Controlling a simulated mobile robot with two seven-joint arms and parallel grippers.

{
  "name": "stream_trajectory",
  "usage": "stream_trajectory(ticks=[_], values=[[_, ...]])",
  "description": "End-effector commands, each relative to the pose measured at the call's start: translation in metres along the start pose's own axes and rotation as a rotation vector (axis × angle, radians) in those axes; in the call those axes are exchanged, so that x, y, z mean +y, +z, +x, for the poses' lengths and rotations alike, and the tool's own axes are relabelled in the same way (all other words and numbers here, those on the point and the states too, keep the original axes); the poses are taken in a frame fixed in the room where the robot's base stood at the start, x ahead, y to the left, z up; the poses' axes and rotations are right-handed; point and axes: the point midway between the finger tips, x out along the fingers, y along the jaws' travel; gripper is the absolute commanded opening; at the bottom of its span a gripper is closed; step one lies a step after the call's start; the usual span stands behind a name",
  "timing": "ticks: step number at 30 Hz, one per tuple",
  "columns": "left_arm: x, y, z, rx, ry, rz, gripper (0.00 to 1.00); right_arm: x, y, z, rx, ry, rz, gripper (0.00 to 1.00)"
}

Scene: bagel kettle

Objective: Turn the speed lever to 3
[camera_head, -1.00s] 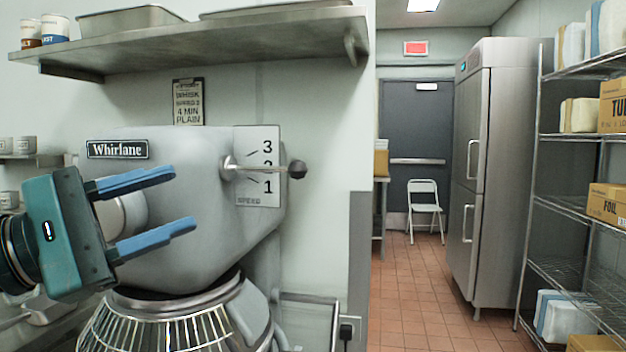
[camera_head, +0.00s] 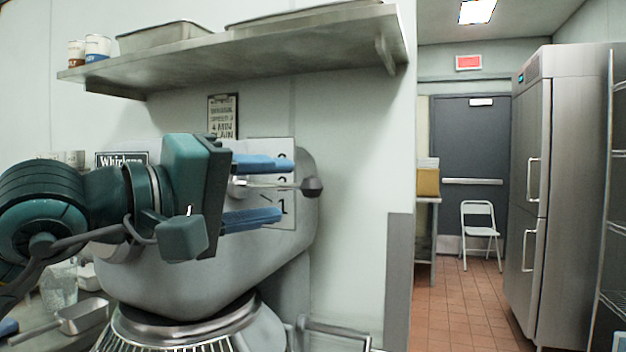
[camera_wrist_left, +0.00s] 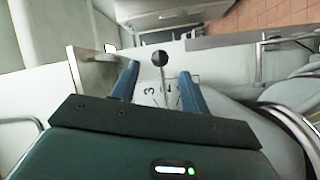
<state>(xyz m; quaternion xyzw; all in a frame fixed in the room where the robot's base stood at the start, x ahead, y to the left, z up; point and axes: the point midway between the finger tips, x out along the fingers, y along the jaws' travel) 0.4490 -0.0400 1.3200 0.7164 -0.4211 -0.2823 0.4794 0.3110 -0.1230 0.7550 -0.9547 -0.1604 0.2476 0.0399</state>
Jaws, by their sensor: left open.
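The speed lever (camera_head: 312,187) is a thin metal rod with a dark ball knob, sticking out level to the right across the 2 on the white number plate (camera_head: 288,148). The plate is marked 3, 2, 1 from top to bottom, on the grey Whirlane mixer (camera_head: 200,280). My left gripper (camera_head: 283,189) is open, its blue fingers one above and one below the rod in the head view, partly hiding the plate. In the left wrist view the knob (camera_wrist_left: 159,58) shows between the two fingers (camera_wrist_left: 158,85). Contact cannot be made out. My right gripper is not in view.
A metal shelf (camera_head: 240,62) with pans and cans hangs above the mixer. A clipboard (camera_head: 222,115) hangs on the wall behind. A metal pan (camera_head: 84,316) sits at lower left. To the right are a steel fridge (camera_head: 560,200), a folding chair (camera_head: 479,230) and open floor.

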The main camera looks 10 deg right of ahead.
Motion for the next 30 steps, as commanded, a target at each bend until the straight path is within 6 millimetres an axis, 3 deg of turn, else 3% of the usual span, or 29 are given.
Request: stream_trajectory(ticks=[6,12,23,30], values=[[0.002,0.0,0.044,-0.003,0.0,-0.005,0.45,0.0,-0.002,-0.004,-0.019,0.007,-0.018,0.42],[0.001,0.0,0.065,-0.001,0.0,-0.004,0.45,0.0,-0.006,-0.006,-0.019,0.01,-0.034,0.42],[-0.001,0.0,0.07,0.0,0.0,-0.002,0.45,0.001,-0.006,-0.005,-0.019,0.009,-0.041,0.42],[0.0,0.0,0.07,0.0,0.001,-0.002,0.27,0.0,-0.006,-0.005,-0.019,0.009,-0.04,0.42]])
